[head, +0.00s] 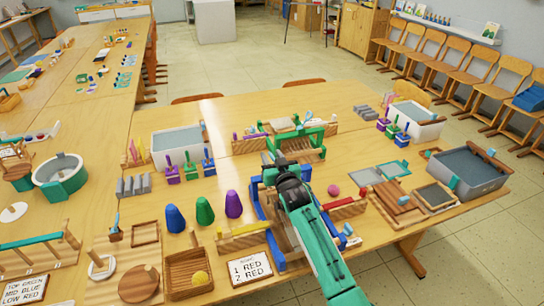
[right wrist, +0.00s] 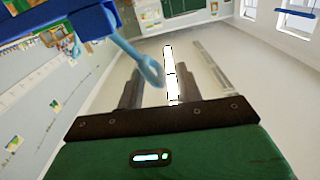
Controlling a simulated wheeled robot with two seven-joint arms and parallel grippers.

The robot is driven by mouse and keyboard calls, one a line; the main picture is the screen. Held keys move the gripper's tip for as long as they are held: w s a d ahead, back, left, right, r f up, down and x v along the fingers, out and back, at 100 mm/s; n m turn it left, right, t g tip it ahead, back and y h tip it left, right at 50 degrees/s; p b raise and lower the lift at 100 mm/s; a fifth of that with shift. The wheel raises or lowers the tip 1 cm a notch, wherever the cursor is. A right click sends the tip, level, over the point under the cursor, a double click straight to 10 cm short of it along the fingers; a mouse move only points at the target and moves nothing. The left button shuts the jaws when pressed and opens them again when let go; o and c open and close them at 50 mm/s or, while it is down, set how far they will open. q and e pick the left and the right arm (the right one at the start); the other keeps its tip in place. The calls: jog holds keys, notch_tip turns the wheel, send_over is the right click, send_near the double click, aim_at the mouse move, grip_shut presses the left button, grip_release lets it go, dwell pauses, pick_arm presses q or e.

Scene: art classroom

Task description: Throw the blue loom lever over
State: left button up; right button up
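The blue loom (head: 258,192) stands on the near table, largely hidden in the head view by my right arm and gripper. In the right wrist view its blue frame (right wrist: 60,25) fills the upper left corner. A light blue lever (right wrist: 130,47) with a rounded end slants down from that frame. My right gripper (right wrist: 158,92) is open, its two grey fingers apart. The lever's end appears between the fingertips, not gripped; contact cannot be told. In the head view my right gripper (head: 285,165) is over the loom. My left gripper is out of view.
A green loom (head: 318,140) stands just behind. Blue, green and purple cones (head: 204,210) stand to the left. A wooden tray (head: 185,285) with a yellow ball and a written card (head: 250,270) lie in front.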

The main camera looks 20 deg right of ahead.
jog(key=shift+w, duration=0.15)
jog(key=c, duration=0.7)
grip_shut()
